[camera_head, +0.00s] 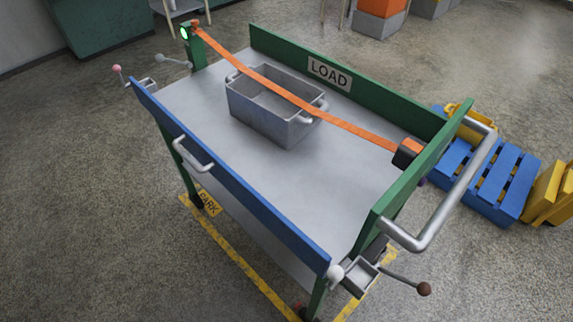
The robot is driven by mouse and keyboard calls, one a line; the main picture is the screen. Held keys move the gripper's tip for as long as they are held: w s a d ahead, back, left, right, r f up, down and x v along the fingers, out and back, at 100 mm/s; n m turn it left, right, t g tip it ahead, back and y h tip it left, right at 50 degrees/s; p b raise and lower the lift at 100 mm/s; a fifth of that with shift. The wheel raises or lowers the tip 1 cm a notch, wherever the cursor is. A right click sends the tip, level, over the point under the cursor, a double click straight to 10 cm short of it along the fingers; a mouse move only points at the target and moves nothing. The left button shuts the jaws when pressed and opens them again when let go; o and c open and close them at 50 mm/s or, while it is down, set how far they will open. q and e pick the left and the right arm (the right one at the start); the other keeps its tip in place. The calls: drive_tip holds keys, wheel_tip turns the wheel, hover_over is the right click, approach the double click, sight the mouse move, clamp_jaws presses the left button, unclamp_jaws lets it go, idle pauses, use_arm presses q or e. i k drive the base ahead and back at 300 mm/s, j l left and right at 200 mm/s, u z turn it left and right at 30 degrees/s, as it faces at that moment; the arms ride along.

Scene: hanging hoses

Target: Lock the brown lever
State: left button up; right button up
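The brown lever (402,279) is a thin grey rod with a brown ball knob (424,289) at its end. It is at the near right corner of the cart and points outward to the right, sloping slightly down in the picture. Its inner end meets a grey metal bracket (361,279) below the green end panel. A white ball knob (336,272) is at the left of the bracket, by the end of the blue side panel (225,176). Neither of my grippers is in view.
The grey cart bed (300,185) holds a grey bin (272,112) under an orange strap (345,125). A silver push handle (465,190) rises at the right. A pink-knobbed lever (118,72) is at the far left corner. Blue pallets (490,180) lie right.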

sight(424, 289)
drive_tip(key=k+l+z, duration=0.5)
drive_tip(key=k+l, duration=0.3)
